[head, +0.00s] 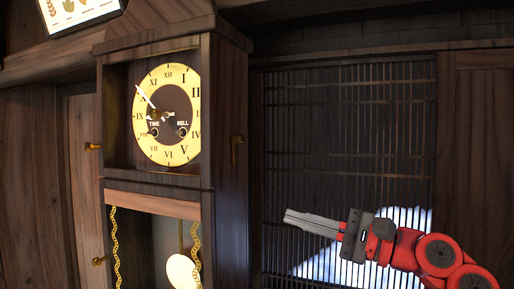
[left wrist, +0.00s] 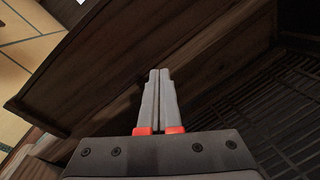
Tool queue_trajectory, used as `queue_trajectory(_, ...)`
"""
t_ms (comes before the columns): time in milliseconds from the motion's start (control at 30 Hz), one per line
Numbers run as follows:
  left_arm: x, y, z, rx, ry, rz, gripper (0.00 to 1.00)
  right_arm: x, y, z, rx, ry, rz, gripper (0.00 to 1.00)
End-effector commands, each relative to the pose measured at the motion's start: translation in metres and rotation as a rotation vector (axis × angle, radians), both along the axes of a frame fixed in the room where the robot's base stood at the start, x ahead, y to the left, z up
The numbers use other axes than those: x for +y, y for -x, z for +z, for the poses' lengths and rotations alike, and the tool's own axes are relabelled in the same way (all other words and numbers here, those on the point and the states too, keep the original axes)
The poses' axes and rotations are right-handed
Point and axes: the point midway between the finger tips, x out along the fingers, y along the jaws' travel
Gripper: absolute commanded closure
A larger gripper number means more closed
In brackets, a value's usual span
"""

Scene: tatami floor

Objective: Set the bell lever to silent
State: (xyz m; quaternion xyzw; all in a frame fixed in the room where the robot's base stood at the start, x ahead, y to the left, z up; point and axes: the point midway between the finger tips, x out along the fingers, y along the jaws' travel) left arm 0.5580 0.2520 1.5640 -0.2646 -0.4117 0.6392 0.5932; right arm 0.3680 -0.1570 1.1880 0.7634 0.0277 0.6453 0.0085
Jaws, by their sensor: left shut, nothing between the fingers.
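A tall wooden clock (head: 228,200) stands left of centre in the head view, with a yellow dial (head: 168,77) marked TIME and BELL. A small brass lever (head: 237,148) sits on the right side of its case; its long part hangs down. I see no silent mark beside it. My left gripper (head: 288,217) is below and to the right of the lever, apart from it, pointing left toward the case. Its fingers are shut and empty, and they show together in the left wrist view (left wrist: 159,75). My right gripper is not in view.
A dark slatted lattice (head: 340,130) stands behind my gripper. A pendulum (head: 182,272) and chains hang in the clock's lower part. Small brass fittings (head: 93,146) stick out on the case's left. Tatami (left wrist: 12,70) shows at the left wrist view's left edge.

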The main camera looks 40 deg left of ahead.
Motion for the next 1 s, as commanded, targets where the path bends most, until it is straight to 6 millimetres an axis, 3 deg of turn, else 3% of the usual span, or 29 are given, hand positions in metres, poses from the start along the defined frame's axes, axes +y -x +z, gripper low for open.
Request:
queue_trajectory(33,-0.004,0.002,0.032,-0.087,0.019,-0.048,1.0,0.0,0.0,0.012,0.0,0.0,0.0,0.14)
queue_trajectory(200,-0.016,0.008,0.097,-0.343,0.079,-0.186,1.0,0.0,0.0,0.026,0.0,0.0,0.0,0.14)
queue_trajectory(400,-0.025,0.016,0.139,-0.519,0.122,-0.274,1.0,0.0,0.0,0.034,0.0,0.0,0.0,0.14)
queue_trajectory(867,-0.027,0.018,0.147,-0.561,0.131,-0.295,1.0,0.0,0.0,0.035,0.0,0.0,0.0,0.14)
queue_trajectory(1000,-0.019,0.017,0.146,-0.562,0.131,-0.293,1.0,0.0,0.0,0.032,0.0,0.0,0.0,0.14)
